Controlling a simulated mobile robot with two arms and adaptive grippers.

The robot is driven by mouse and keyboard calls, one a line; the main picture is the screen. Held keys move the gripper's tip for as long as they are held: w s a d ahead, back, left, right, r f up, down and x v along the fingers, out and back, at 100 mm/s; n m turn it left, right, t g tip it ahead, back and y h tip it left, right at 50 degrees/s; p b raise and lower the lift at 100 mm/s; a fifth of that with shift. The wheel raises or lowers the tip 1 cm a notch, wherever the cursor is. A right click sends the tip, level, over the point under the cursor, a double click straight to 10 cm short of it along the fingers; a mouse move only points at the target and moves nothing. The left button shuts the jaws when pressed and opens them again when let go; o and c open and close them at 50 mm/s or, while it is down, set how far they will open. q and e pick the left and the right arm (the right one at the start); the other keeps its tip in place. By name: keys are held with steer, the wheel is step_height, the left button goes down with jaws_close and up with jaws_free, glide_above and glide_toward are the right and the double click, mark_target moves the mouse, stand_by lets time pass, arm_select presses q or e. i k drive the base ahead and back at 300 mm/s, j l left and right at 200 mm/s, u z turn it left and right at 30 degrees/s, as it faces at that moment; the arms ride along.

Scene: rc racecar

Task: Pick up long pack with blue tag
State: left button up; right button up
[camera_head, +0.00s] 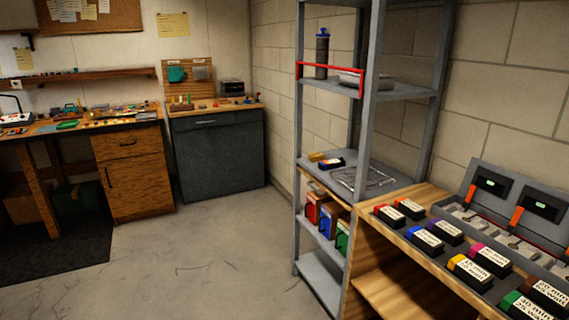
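A dark pack with a blue end and a white label (427,241) lies on the wooden bench at the right, among several similar packs with other colours. A second dark pack, seemingly with a blue part (331,164), lies on the middle shelf of the grey metal rack, beside a small yellow item (317,156). I cannot tell from here which of the two is the longer. Neither of my grippers is in view.
Other labelled packs include a red one (389,216), a purple one (446,232) and a yellow one (468,271). A charger station (475,228) stands behind them. The grey rack (369,130) adjoins the wooden bench (362,250). The concrete floor (200,260) at centre left is clear.

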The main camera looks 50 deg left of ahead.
mark_target(325, 165)
steer(key=u, duration=1.25)
steer(key=i+j+z, duration=0.15)
steer(key=i+j, duration=0.4)
steer(key=i, duration=0.3)
steer(key=i+j+z, duration=0.2)
steer(key=i+j, duration=0.4)
steer(key=i, duration=0.2)
